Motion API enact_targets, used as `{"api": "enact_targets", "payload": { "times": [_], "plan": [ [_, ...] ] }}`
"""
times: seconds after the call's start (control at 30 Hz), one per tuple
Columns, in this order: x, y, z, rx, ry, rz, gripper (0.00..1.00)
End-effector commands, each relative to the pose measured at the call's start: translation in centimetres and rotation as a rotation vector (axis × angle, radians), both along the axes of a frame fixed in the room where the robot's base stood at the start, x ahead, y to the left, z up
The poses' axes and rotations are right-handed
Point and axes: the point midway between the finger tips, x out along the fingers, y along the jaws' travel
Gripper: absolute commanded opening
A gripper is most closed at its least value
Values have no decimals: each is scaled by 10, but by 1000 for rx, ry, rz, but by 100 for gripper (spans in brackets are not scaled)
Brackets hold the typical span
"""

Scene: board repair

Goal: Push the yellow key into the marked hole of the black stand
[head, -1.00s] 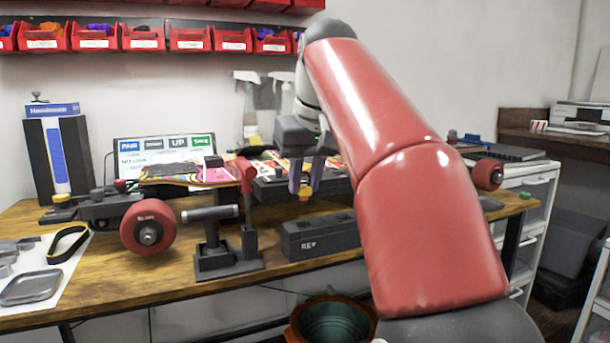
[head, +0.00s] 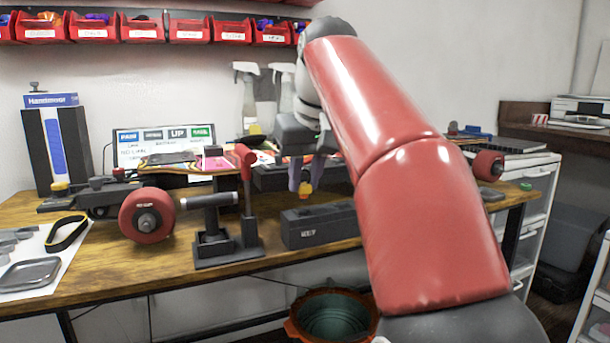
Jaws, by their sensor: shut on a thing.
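My gripper (head: 306,176) hangs fingers-down near the middle of the head view, shut on the yellow key (head: 304,188). Only a small yellow-orange part of the key shows between and below the fingertips. The black stand (head: 318,226), a long low block with pale lettering on its front, sits at the front edge of the wooden table. The key appears just above the stand's left part in the picture, with a small gap. I cannot tell whether it is directly over the stand. The marked hole cannot be made out.
A black holder with a red-topped lever (head: 246,200) stands close left of the stand. A red wheel (head: 146,215) is further left. A dark case (head: 272,178) lies behind the gripper. A bucket (head: 333,315) is below the table's front edge.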

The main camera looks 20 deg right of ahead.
Motion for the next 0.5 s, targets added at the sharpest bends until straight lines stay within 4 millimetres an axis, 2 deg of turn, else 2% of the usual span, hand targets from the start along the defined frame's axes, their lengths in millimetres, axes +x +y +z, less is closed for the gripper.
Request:
{"api": "enact_targets", "payload": {
  "times": [0.5],
  "plan": [
    [0, 0, -11, 0, -1, 1, 0]
  ]
}}
